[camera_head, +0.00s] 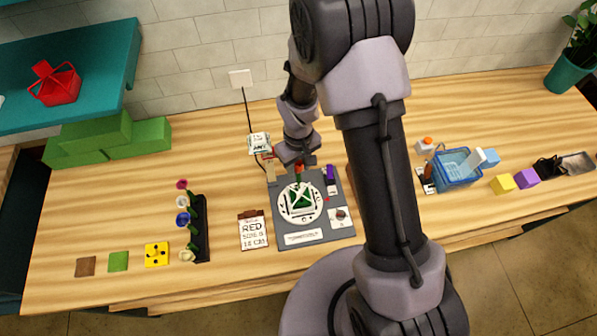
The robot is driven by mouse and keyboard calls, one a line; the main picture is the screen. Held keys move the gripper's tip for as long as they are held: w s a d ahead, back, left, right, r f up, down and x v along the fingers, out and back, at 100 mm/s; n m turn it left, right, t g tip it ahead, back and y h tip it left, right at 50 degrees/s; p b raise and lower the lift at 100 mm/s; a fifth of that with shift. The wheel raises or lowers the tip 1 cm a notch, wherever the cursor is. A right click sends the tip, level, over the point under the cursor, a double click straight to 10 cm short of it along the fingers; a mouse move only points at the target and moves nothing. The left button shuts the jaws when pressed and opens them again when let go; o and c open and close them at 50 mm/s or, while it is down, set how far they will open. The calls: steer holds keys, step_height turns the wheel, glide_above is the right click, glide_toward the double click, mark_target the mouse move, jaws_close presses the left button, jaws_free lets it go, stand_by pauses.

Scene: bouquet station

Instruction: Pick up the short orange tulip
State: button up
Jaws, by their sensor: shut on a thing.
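A short orange tulip (299,168) with a green stem shows just below my gripper (297,161), above the back part of a round white plate. My gripper is shut on the tulip, near its head. My arm partly hides the fingers, so the exact hold is hard to see. The plate (284,207) lies on a dark grey mat (286,238) and has green pieces on it. Whether the stem's lower end touches them is unclear.
A black rack (203,240) of several flowers stands left of the mat. A clipboard (253,232) reading RED lies between them. A purple bottle-like object (331,178) stands at the mat's right back. A blue basket (457,180) and coloured cubes are farther right.

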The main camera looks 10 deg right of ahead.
step_height(320, 180, up, 4)
steer(key=shift+s+f, duration=0.1)
steer(key=s+b, duration=0.2)
steer(key=s, duration=1.1)
steer(key=shift+d, duration=0.2)
steer(key=shift+s, duration=0.1)
